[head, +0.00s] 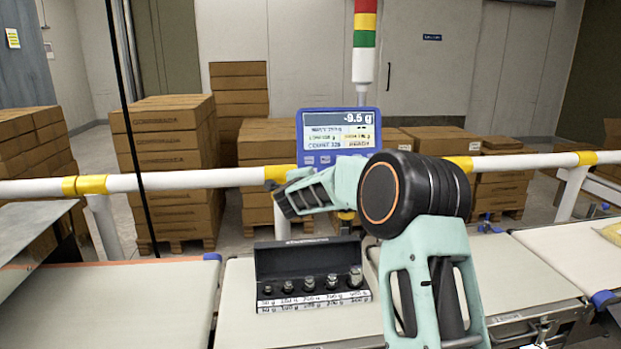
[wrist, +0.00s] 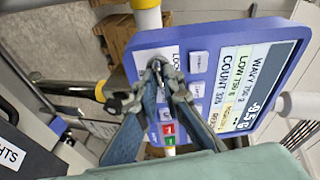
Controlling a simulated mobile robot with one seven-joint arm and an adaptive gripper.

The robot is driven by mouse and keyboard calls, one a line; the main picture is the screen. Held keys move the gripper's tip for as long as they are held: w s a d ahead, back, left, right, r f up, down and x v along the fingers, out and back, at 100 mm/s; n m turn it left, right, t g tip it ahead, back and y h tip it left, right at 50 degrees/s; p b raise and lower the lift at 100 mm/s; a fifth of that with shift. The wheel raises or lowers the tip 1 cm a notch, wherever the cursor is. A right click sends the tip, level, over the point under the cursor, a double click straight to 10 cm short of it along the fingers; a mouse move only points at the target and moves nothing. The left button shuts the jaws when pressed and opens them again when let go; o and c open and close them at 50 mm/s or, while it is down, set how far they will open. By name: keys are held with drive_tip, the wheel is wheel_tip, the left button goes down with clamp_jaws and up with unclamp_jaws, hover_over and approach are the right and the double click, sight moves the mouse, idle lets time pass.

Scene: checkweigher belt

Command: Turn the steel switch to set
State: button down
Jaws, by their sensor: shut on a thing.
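The blue indicator panel (head: 313,117) stands on a post behind the belt and reads -9.5 g in the head view. It shows rotated and close in the wrist view (wrist: 180,38). The small steel switch (wrist: 157,65) is on its face, by lettering that starts "LOC". My gripper (wrist: 166,78) is at the panel, its fingertips shut on the switch from both sides. The fingers cover most of the switch, so I cannot tell its exact position. In the head view my arm hides the panel's lower right and the switch.
Push buttons (wrist: 199,61) sit close beside the fingers. A white and yellow rail (head: 220,178) runs behind the belt. An open black case (head: 305,262) of several weights stands on the weighing belt (head: 235,305). Stacked cartons (head: 168,145) stand behind the rail.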

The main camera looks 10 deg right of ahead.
drive_tip(key=shift+r+m, duration=0.25)
drive_tip(key=shift+m, duration=0.55)
drive_tip(key=shift+w, duration=0.1)
drive_tip(key=c, duration=2.2)
unclamp_jaws()
drive_tip(key=shift+o, duration=0.6)
drive_tip(key=shift+f, duration=0.15)
drive_tip(key=shift+g, duration=0.3)
drive_tip(key=v, duration=1.2)
